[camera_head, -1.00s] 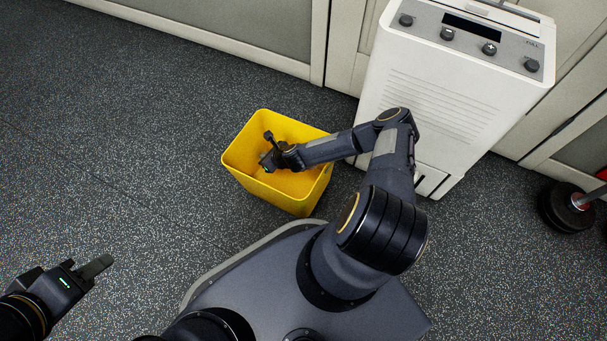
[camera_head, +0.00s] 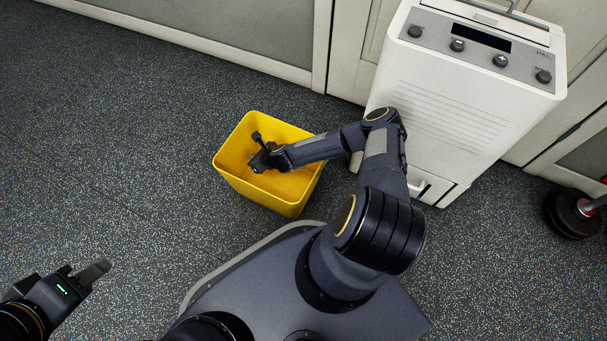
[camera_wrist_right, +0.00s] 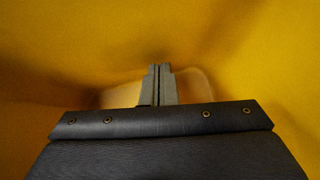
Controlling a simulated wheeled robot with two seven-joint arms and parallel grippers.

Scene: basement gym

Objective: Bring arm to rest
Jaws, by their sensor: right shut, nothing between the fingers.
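My right arm reaches out over the yellow bin (camera_head: 262,196). My right gripper (camera_head: 257,165) is inside the bin's opening, below the rim, in the head view. In the right wrist view, my right gripper's fingers (camera_wrist_right: 159,72) are shut together with nothing between them, and yellow bin wall fills the background. A pale patch (camera_wrist_right: 195,88) shows behind the fingers; I cannot tell what it is. My left gripper (camera_head: 96,272) is at the lower left of the head view, over bare floor, apart from anything. Its finger gap is not clear.
A white machine (camera_head: 455,110) with knobs stands right behind the bin, close to my right arm's elbow. Pale cabinets (camera_head: 345,45) line the back. A dumbbell (camera_head: 572,214) lies at the right edge. The dark speckled floor (camera_head: 110,150) at left is clear.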

